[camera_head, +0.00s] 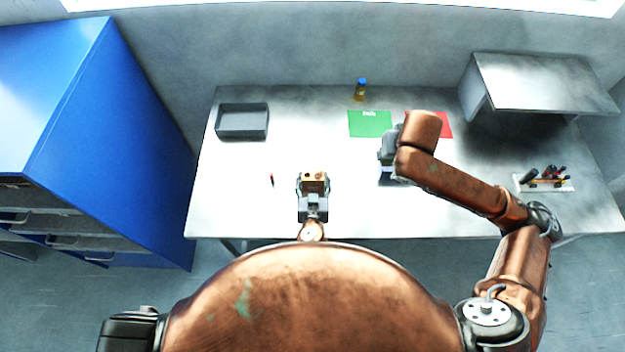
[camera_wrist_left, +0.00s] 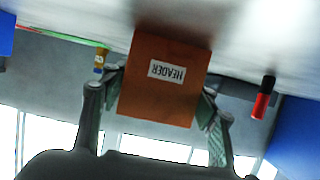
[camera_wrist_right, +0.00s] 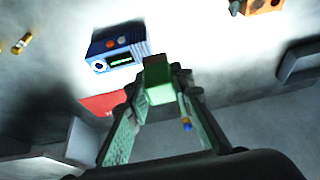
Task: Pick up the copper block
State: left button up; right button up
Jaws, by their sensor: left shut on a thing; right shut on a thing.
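The copper block (camera_head: 314,177) is in my left gripper (camera_head: 313,190), near the front middle of the table. My right gripper (camera_wrist_right: 157,95) is shut on a small green block (camera_wrist_right: 158,82). In the head view my right arm mostly hides this gripper.
A blue box with knobs (camera_wrist_right: 118,47) lies near the right gripper. A green mat (camera_head: 370,124), a red mat (camera_head: 442,124), a bottle (camera_head: 360,90) and a grey tray (camera_head: 242,122) are farther back. A red-and-black item (camera_head: 271,180) lies left; a tool rack (camera_head: 545,183) stands right.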

pick_arm(q)
jog(key=shift+s+r, duration=0.1)
jog(key=shift+c, duration=0.8)
pick_arm(e)
jog(key=shift+s, duration=0.1)
pick_arm(q)
jog(key=c, duration=0.5)
jog(key=shift+r, duration=0.1)
pick_arm(e)
jog(key=shift+r, duration=0.1)
